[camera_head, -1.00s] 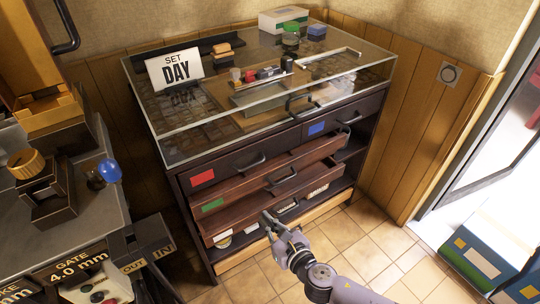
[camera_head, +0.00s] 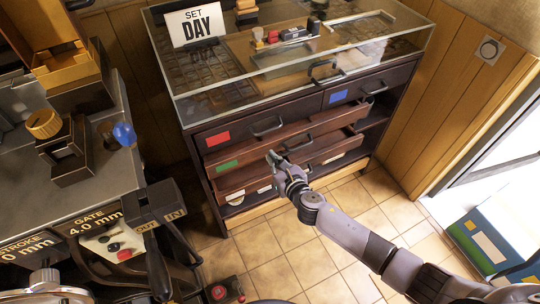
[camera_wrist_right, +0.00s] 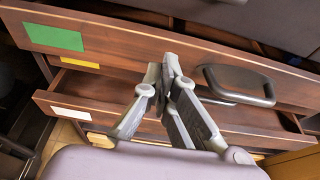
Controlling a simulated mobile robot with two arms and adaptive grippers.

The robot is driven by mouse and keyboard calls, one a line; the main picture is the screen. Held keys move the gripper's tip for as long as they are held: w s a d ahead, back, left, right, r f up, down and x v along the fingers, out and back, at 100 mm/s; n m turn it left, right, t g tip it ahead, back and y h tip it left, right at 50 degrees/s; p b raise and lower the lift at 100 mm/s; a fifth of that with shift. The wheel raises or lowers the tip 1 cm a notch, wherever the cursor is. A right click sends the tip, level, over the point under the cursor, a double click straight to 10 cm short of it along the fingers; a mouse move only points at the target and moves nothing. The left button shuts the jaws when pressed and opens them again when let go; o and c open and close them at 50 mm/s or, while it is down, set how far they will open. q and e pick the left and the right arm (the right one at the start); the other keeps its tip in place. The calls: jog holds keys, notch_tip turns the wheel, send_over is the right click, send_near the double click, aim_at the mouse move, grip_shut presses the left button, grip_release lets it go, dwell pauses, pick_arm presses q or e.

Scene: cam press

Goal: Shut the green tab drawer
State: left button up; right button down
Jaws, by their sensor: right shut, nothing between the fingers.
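The green tab drawer is a brown wooden drawer with a green tab (camera_head: 228,165) at its left end, below the red-tab drawer. It stands pulled out of the dark cabinet, its front (camera_head: 325,142) ahead of the drawer above. In the right wrist view the green tab (camera_wrist_right: 53,37) and the drawer's dark handle (camera_wrist_right: 240,85) show. My right gripper (camera_head: 274,157) is shut and empty at the drawer front; its fingertips (camera_wrist_right: 172,65) are just left of the handle. I cannot tell whether they touch the wood. My left gripper is not in view.
A lower drawer (camera_wrist_right: 68,113) with a white label also stands out below. The glass display case (camera_head: 240,85) tops the cabinet. A grey machine bench (camera_head: 95,190) stands at left, and a small dark box with a red top (camera_head: 220,291) on the floor. Tiled floor in front is partly clear.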

aim_at(265, 147)
jog(key=shift+w+a, duration=0.2)
jog(key=shift+w, duration=0.3)
jog(key=shift+w+a, duration=0.15)
jog(key=shift+w, duration=0.35)
jog(key=w, duration=0.1)
jog(key=w+a+b, duration=0.1)
jog(key=w, duration=0.1)
jog(key=shift+w+a, duration=0.15)
jog(key=shift+a, duration=0.05)
jog(key=shift+w+a, duration=0.15)
jog(key=shift+w, duration=0.1)
